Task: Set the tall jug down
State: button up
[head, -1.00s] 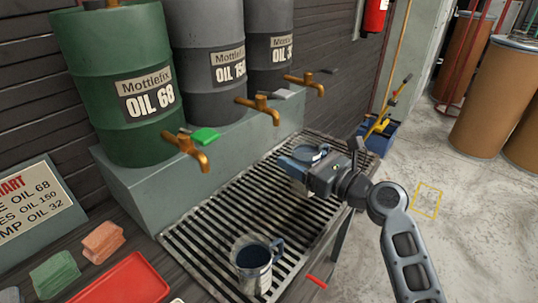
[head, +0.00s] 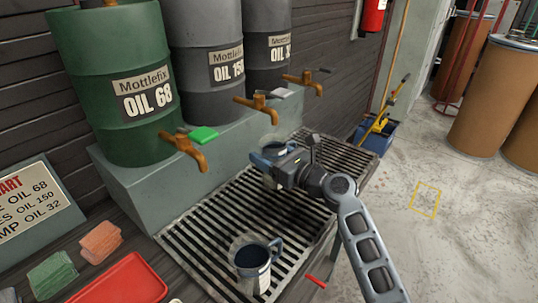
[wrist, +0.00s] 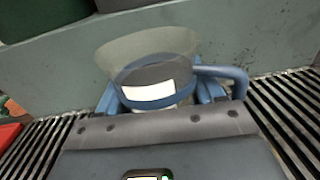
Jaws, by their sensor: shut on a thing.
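My gripper (head: 270,162) is shut on a jug, which I take to be the tall jug. In the wrist view the jug (wrist: 148,56) sits between the fingers, with a clear flared upper part, a blue band, a white label and a blue handle on its right. In the head view my gripper hides most of it. It is upright over the back middle of the slatted grate (head: 190,225); I cannot tell whether its base touches the slats.
A second jug (head: 253,261), with a blue handle and dark inside, stands at the grate's front. Taps (head: 185,148) stick out from the oil drums (head: 115,85) on a grey ledge. A red tray (head: 122,282) lies front left. Slats between the two jugs are bare.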

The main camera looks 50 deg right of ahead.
jog(key=shift+f, duration=0.15)
jog(key=o, duration=1.3)
jog(key=shift+c, duration=0.2)
jog(key=s, duration=0.8)
jog(key=s+b, duration=0.1)
jog(key=s, duration=0.3)
jog(key=shift+a+r, duration=0.2)
jog(key=shift+a, duration=0.05)
